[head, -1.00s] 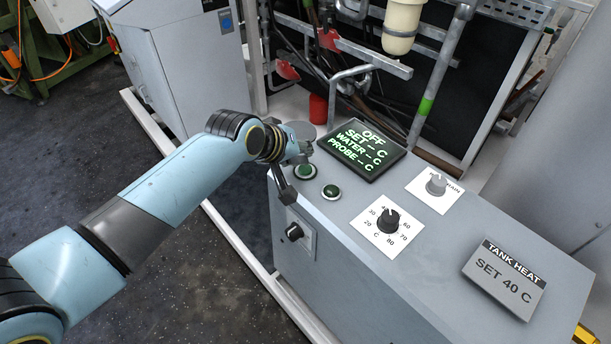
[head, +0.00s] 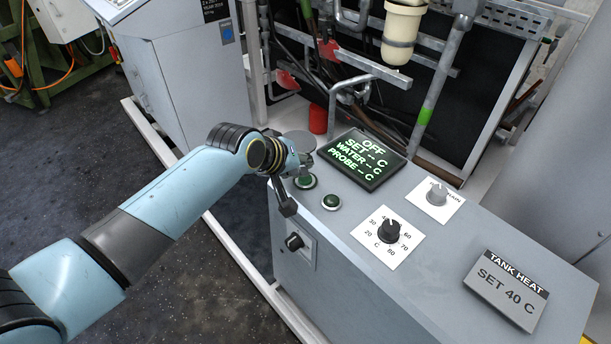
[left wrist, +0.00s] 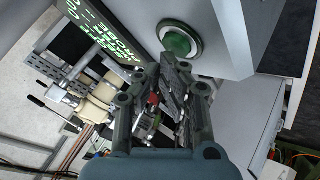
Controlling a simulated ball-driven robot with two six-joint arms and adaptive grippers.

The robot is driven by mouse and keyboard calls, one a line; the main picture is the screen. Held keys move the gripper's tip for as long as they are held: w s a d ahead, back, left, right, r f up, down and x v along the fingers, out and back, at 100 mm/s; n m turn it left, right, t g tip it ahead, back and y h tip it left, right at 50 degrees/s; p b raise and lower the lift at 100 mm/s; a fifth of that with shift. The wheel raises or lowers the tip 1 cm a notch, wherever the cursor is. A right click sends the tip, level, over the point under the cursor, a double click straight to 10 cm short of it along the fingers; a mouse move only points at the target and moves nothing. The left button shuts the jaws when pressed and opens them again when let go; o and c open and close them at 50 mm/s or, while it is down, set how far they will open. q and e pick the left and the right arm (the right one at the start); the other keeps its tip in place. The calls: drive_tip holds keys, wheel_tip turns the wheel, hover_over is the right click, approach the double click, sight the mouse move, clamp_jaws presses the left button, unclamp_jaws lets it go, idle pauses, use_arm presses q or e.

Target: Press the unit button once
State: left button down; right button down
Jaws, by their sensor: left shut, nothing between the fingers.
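One green button (left wrist: 180,42) shows large in the left wrist view, just beyond the fingertips. The display (head: 362,158) reads OFF, with dashes for SET, WATER and PROBE. My right gripper is not in view.
A black dial (head: 389,231), a grey knob (head: 437,195) and a TANK HEAT plate reading SET 40 C (head: 505,288) are on the unit's top. Another black knob (head: 294,241) is on its side. Pipes and a red cylinder (head: 318,118) stand behind.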

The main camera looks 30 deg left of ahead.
use_arm(q)
drive_tip(key=shift+f, duration=0.1)
idle(0.4)
drive_tip(key=shift+f, duration=0.3)
drive_tip(key=shift+r+p, duration=0.45)
drive_tip(key=shift+p, duration=0.2)
